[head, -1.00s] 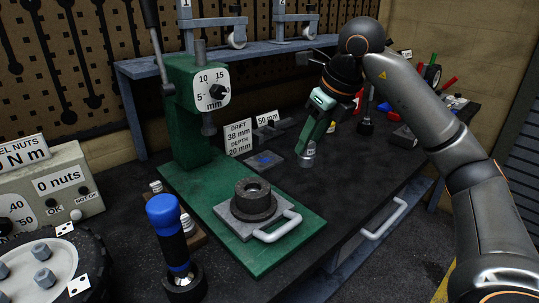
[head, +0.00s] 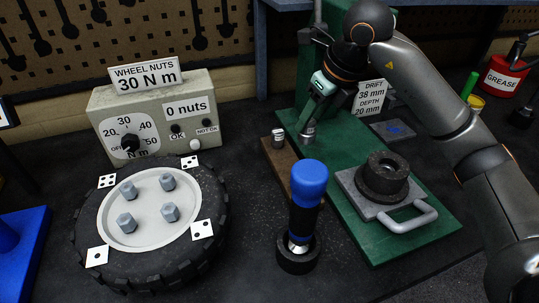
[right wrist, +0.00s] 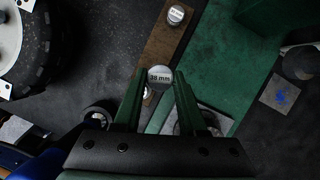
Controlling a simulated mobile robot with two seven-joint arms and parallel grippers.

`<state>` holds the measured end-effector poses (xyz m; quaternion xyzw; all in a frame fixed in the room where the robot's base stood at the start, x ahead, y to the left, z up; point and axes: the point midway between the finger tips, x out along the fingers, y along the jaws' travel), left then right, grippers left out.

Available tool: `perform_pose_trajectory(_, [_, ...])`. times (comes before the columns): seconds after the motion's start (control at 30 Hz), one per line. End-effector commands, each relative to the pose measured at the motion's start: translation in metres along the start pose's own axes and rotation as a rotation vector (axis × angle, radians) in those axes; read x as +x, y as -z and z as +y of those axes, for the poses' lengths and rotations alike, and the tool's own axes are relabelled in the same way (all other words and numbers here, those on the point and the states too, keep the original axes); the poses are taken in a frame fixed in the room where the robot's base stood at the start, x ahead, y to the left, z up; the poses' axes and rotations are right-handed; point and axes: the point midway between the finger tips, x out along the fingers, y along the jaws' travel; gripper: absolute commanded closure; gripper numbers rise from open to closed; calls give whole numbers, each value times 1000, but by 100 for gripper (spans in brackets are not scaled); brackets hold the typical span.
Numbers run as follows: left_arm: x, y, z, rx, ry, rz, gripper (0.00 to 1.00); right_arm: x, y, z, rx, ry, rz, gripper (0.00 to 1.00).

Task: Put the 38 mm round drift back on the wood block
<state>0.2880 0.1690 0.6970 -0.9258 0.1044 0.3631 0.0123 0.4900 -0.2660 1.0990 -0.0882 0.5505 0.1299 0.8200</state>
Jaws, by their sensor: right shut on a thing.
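My right gripper (head: 313,115) is shut on the 38 mm round drift (head: 308,135), a short metal cylinder. In the right wrist view, the drift's labelled top (right wrist: 160,77) reads "38 mm" between the fingertips. The brown wood block (head: 282,163) lies on the bench along the left edge of the green press base. Another small metal drift (head: 278,137) stands at its far end, and it also shows in the right wrist view (right wrist: 175,14). The held drift appears near the block's right edge; its height is hard to tell. My left gripper is out of view.
A blue-capped tool (head: 308,185) stands upright close in front of the block. The green press base (head: 340,185) carries a grey plate with a dark ring (head: 383,178). A wheel (head: 150,220) and a torque meter box (head: 155,115) are at left.

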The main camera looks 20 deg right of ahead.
Motion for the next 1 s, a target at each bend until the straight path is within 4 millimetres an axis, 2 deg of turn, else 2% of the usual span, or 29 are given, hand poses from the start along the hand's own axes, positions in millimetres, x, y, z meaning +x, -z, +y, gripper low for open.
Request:
perform_pose_trajectory(0.2, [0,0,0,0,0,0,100,17,1,11,-17,-10,-2,100])
perform_pose_trajectory(0.4, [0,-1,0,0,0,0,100,49,14,12,-18,-11,-1,100])
perform_pose_trajectory(0.57, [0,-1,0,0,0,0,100,62,19,12,-18,-10,-5,100])
perform_pose_trajectory(0.8, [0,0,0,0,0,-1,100,93,32,12,-18,-10,-4,100])
perform_pose_trajectory(1.0, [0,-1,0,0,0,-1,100,99,34,11,-19,-9,-7,100])
